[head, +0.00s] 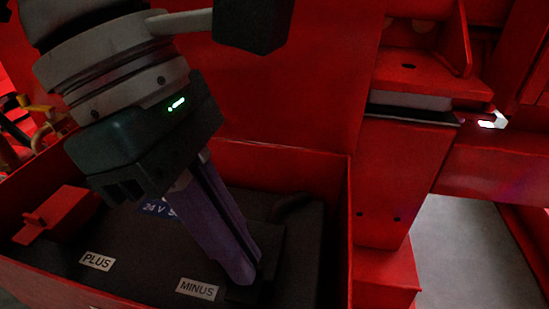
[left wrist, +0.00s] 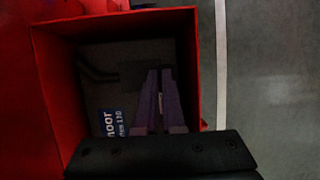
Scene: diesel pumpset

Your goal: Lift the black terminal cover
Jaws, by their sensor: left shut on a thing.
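The black terminal cover (head: 270,262) is on the dark battery (head: 300,235), just right of the MINUS label (head: 197,289). It is dark on dark, so its edges are hard to make out. My left gripper (head: 248,276) reaches down into the box, its purple fingers shut on the cover and hiding part of it. In the left wrist view the fingers (left wrist: 160,74) point at the dark cover, which is too dim to outline clearly. I cannot tell whether the cover is clear of the battery. My right gripper is not in view.
The battery sits in an open red box (head: 349,215) whose walls stand close around my gripper. A red terminal cover (head: 58,214) is near the PLUS label (head: 97,261). A red frame (head: 405,170) stands to the right, with grey floor (head: 460,250) beyond.

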